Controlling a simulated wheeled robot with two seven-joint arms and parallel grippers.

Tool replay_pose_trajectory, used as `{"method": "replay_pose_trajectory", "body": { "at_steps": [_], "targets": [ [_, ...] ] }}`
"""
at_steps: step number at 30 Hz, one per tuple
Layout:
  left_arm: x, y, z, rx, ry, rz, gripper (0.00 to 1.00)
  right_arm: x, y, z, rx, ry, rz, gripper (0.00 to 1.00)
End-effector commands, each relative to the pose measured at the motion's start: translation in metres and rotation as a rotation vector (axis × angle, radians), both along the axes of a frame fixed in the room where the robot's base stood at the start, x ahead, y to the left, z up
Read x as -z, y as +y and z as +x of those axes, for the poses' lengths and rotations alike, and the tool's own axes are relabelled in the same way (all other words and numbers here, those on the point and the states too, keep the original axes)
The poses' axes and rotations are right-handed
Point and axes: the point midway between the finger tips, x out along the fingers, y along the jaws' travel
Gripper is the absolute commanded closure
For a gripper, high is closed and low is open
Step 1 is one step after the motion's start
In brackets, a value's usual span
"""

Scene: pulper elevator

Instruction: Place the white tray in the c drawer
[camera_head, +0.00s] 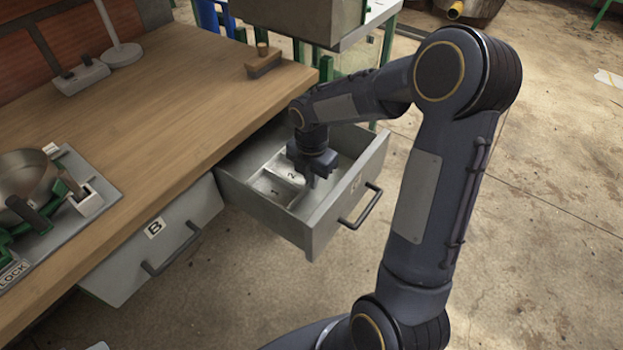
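The open grey drawer (308,235) juts out from under the wooden table. The label on its front is too oblique and small to read for sure. A whitish tray (268,187) with compartments marked 1 and 2 lies inside the drawer, toward its left and back. My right gripper (319,180) reaches down into the drawer over the tray's right end, by the mark 2. Its fingertips look apart, with nothing seen between them. Whether they touch the tray cannot be told. The gripper and wrist hide part of the tray. My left gripper is not in view.
A closed drawer marked B (155,250) is left of the open one. The wooden table (180,110) holds a metal bowl device (25,185) at left, a lamp base (122,54) and a small wooden block (264,63). A grey box (300,20) stands behind. Floor at right is clear.

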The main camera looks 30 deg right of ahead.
Motion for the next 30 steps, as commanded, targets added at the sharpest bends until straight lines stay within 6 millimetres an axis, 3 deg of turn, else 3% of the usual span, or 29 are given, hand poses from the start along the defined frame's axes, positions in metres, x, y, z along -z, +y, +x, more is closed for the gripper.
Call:
{"method": "replay_pose_trajectory", "body": {
  "at_steps": [8,9,13,22,26,30],
  "targets": [
    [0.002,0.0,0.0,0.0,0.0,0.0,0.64,0.003,0.0,0.0,0.0,0.0,0.0,1.0],
    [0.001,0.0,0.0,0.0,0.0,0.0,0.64,0.002,0.0,0.0,0.0,0.0,0.0,0.92],
    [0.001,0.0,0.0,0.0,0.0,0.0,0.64,0.002,0.0,0.0,0.0,0.0,0.0,0.75],
    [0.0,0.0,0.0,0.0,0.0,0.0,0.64,0.0,0.0,0.0,0.0,0.0,-0.001,0.75],
    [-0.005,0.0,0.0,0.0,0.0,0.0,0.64,-0.014,0.0,0.001,0.001,-0.003,-0.001,0.75],
    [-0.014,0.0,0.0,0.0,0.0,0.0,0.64,-0.042,0.0,0.001,0.001,-0.005,-0.001,0.75]
  ]
}}
